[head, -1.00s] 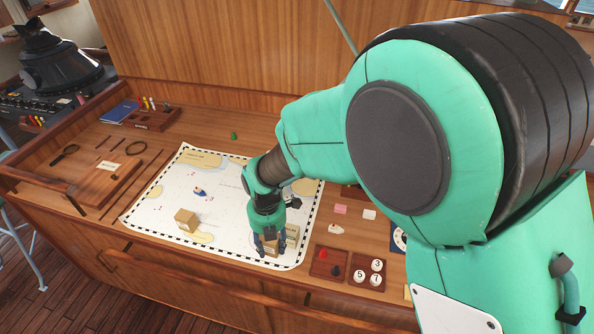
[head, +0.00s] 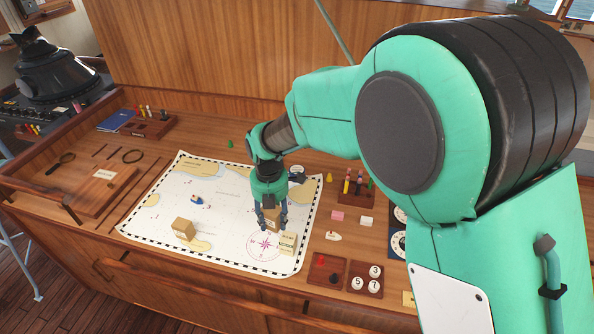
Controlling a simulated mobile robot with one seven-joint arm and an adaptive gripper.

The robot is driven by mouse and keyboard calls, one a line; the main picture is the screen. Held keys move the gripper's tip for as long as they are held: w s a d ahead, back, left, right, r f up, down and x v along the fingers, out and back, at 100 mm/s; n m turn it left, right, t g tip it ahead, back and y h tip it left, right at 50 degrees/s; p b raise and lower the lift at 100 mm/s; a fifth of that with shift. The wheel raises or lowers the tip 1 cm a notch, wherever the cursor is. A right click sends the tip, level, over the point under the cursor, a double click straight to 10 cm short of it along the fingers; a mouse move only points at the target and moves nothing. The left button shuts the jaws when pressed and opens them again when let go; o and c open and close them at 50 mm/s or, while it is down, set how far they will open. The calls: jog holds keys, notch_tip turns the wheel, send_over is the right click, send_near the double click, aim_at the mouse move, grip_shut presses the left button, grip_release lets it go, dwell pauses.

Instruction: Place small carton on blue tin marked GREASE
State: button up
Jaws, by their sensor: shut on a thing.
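My gripper (head: 271,216) is shut on a small tan carton (head: 272,224) and holds it upright over the right part of the white chart. A beige block-shaped carton (head: 288,243) with a dark label stands on the chart just to the right of and nearer than the held one. Its lettering is too small to read. Another tan carton (head: 183,229) stands on the chart at the left. I cannot make out a blue tin marked GREASE in this view; my arm covers part of the desk.
The chart (head: 225,245) covers the middle of the wooden desk. A small blue-and-white model (head: 197,203) lies on it. Right of the chart are a tray of pegs (head: 355,188), pink (head: 337,216) and white (head: 366,221) blocks, and a tray of numbered discs (head: 366,279).

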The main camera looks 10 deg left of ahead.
jog(key=w+d+m+p, duration=0.1)
jog(key=w+d+m, duration=0.2)
jog(key=w, duration=0.9)
jog(key=w+d+m, duration=0.2)
jog(key=w+m, duration=0.1)
jog(key=w, duration=0.8)
jog(key=f, duration=0.5)
jog(key=shift+w+f, duration=0.25)
jog(key=shift+f, duration=0.05)
jog(key=shift+w, duration=0.1)
send_over(297, 170)
jog(key=shift+f+p, duration=0.4)
jog(key=shift+f, duration=0.35)
jog(key=shift+f, duration=0.1)
